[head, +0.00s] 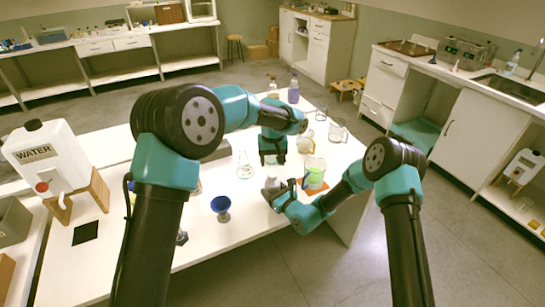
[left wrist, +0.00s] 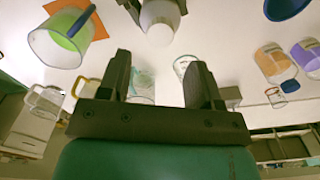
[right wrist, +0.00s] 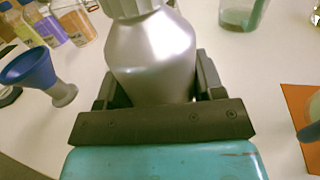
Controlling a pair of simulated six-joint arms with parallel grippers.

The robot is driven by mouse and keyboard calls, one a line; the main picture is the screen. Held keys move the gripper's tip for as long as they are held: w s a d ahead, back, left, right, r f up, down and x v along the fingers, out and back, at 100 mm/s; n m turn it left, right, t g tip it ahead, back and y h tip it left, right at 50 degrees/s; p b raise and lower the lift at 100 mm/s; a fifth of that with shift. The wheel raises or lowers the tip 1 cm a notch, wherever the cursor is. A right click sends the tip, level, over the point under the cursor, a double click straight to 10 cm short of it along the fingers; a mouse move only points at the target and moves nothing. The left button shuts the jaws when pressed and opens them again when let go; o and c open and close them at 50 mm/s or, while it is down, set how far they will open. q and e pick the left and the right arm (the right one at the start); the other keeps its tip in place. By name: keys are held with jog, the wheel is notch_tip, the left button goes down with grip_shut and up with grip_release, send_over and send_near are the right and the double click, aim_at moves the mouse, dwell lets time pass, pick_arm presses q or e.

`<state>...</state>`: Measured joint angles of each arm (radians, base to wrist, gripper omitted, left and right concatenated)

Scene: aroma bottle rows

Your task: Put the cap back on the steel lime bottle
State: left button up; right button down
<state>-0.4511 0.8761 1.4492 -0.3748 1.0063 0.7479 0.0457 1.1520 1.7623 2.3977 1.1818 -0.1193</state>
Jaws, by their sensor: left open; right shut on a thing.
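The steel bottle (right wrist: 150,60) is silver, with sloped shoulders. It stands between the fingers of my right gripper (right wrist: 152,95), which is shut on its body. A ribbed light grey piece (right wrist: 132,8) that looks like a cap is at its top, cut off by the frame edge; I cannot tell how it is seated. In the head view the bottle (head: 272,183) is small and partly hidden. My left gripper (head: 272,160) is open and empty, just beyond the bottle. In the left wrist view the bottle's pale rounded top (left wrist: 160,15) lies ahead of the open fingers (left wrist: 163,80).
A green-filled beaker (head: 314,175) on an orange mat (right wrist: 299,105) stands right of the bottle. A blue funnel (head: 221,204) stands to its left and a flask (head: 244,168) behind left. Several bottles and glass vessels (head: 338,132) stand farther back.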

aim_at(272, 174)
pick_arm(q)
notch_tip(272, 174, down, 7)
jog(key=shift+r, duration=0.2)
dwell(0.3)
jog(key=c, duration=0.9)
jog(key=shift+c, duration=0.2)
jog(key=shift+m, duration=0.3)
jog(key=m, duration=0.5)
jog(key=shift+m, duration=0.4)
jog(key=m, duration=0.5)
jog(key=o, duration=1.1)
jog(key=shift+c, duration=0.2)
